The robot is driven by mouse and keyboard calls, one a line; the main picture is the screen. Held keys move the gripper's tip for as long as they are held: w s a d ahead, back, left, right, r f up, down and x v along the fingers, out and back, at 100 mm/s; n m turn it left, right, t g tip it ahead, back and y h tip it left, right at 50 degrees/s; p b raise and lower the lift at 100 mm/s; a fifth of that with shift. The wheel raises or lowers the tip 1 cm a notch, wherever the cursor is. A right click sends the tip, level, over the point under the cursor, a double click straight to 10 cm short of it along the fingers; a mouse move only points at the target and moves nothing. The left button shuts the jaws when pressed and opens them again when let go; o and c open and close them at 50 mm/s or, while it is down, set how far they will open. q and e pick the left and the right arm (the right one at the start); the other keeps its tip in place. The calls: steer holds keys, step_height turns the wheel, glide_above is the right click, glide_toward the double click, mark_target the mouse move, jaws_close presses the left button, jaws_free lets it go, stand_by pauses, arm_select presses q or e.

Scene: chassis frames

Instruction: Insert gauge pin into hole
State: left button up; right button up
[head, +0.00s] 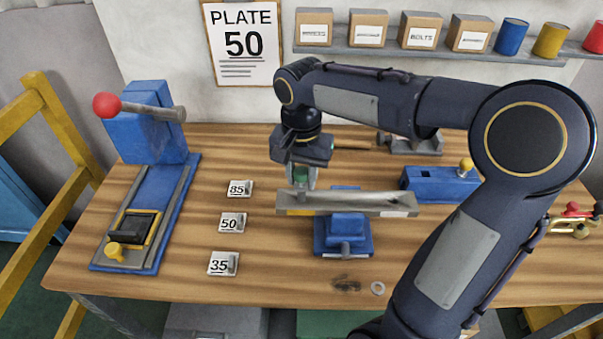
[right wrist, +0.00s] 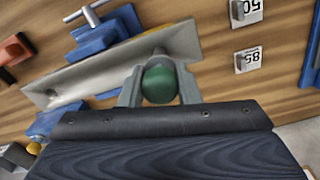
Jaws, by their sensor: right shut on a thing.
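A long grey metal bar (head: 350,201) lies across a blue vise (head: 343,238) near the middle of the bench. It also crosses the right wrist view (right wrist: 110,70), where a dark hole (right wrist: 50,92) shows near its left end. My right gripper (head: 301,181) is over the left end of the bar in the head view. It is shut on a green-topped piece, taken as the gauge pin (right wrist: 159,84), which sits between the two fingers. The pin's lower end is hidden, so I cannot tell whether it touches or enters the bar. My left gripper is not in view.
Cards marked 85 (head: 239,189), 50 (head: 232,223) and 35 (head: 223,263) lie left of the vise. A blue lever press (head: 148,200) stands at the far left. A blue block (head: 439,184) is at right. A wall sign (head: 244,43) reads PLATE 50.

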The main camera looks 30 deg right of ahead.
mark_target(302, 185)
steer(key=shift+f+b, duration=1.25)
steer(key=shift+f, duration=0.6)
steer(key=o, duration=1.1)
step_height(302, 185, up, 8)
steer(key=shift+f+p, duration=0.1)
steer(key=shift+p, duration=0.2)
steer(key=s+a+f+n+t+y, duration=0.1)
steer(key=s+f+n+t, duration=0.1)
steer(key=s, duration=0.3)
steer(key=s+a+f+n+t+y, duration=0.1)
steer(key=s+f+n, duration=0.2)
steer(key=s, duration=0.3)
steer(key=s+a+f+n+t+y, duration=0.1)
steer(key=s+a+f+n+t, duration=0.1)
steer(key=s, duration=0.4)
steer(key=shift+a+f+n+t+y, duration=0.1)
steer(key=shift+f+n+t+y, duration=0.25)
steer(key=shift+f, duration=0.45)
